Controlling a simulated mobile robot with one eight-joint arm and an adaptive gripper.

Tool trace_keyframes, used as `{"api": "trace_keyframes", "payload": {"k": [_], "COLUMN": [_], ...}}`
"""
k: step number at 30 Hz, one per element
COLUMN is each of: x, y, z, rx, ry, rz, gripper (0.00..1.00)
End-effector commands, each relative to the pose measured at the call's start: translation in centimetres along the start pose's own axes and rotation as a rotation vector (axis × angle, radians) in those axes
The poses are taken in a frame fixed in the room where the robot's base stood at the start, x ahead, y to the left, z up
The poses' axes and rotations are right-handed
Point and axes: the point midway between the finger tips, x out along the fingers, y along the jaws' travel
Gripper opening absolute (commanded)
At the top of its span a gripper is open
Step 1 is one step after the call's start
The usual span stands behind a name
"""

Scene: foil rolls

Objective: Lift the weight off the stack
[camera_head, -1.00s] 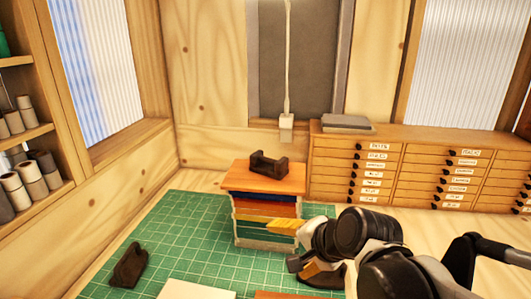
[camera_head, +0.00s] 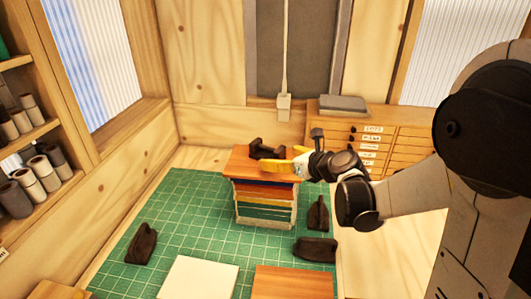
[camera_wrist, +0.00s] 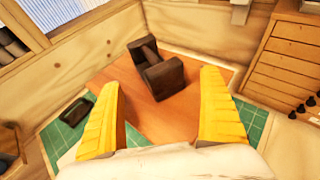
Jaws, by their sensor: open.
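The dark weight (camera_head: 266,149), a block with a raised end on each side and a bar between, rests on the brown top board (camera_head: 244,163) of the stack (camera_head: 264,208). In the wrist view the weight (camera_wrist: 154,70) lies beyond and between the two yellow fingers, tilted in the picture, on the board (camera_wrist: 182,118). My gripper (camera_head: 278,165) is open and empty, at about the height of the top board on its right side in the head view. The wrist view also shows my gripper's fingers (camera_wrist: 162,90) spread apart, with the weight not held.
Other dark weights stand on the green cutting mat (camera_head: 185,225): one at left (camera_head: 141,243) and two right of the stack (camera_head: 318,213) (camera_head: 316,249). A white board (camera_head: 198,278) and a brown board (camera_head: 293,283) lie in front. A drawer cabinet (camera_head: 385,145) stands behind.

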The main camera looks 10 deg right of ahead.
Motion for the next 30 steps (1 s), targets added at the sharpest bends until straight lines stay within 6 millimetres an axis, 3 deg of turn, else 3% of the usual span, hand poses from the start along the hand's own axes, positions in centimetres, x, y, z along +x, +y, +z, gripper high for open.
{"api": "trace_keyframes", "payload": {"k": [12, 20, 27, 28, 30], "x": [5.2, 5.4, 5.4, 5.4, 5.4], "y": [0.3, 0.2, 0.2, 0.2, 0.2], "z": [0.1, 0.1, 0.1, 0.1, 0.1], "rx": [-0.003, -0.002, -0.003, -0.003, -0.003], "ry": [0.000, 0.001, 0.001, 0.001, 0.001], "rz": [0.000, -0.001, -0.001, -0.001, -0.001], "gripper": [0.91, 0.91, 0.18, 0.11, 0.11]}}
